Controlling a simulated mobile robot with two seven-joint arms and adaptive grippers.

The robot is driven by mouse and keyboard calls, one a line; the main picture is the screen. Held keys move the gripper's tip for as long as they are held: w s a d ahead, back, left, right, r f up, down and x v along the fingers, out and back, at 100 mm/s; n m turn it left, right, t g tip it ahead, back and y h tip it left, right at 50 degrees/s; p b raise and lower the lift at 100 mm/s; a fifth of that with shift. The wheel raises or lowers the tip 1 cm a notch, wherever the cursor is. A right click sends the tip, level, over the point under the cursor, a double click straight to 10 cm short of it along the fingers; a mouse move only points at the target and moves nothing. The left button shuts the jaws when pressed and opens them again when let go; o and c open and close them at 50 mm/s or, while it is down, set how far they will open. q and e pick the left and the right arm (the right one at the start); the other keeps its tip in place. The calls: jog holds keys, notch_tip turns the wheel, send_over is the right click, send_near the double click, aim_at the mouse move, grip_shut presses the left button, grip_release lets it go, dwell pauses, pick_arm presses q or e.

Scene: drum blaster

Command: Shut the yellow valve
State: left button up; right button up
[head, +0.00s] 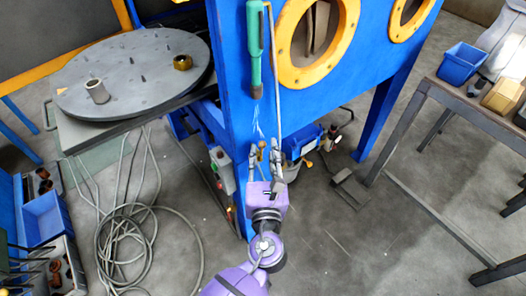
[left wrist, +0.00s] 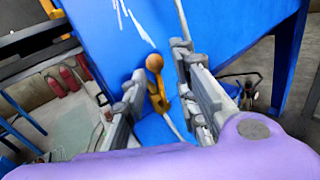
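The yellow valve (left wrist: 156,78) is on the blue cabinet's leg panel. It has a rounded orange-yellow knob at its top and a body below. In the head view only a small yellow part of the valve (head: 262,146) shows near my fingertips. My left gripper (head: 264,157) is open, its two grey fingers pointing at the panel. In the left wrist view the valve appears between the spread fingers, with visible gaps on both sides. I cannot tell how deep the valve is between them. My right gripper is not in view.
The blue blasting cabinet (head: 235,60) with yellow-ringed ports stands ahead. A grey control box (head: 222,172) is left of the gripper. Coiled cables (head: 125,245) lie on the floor at left. A table (head: 470,105) stands at right.

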pick_arm(q)
jog(key=shift+w, duration=0.45)
jog(key=shift+c, duration=0.6)
grip_shut()
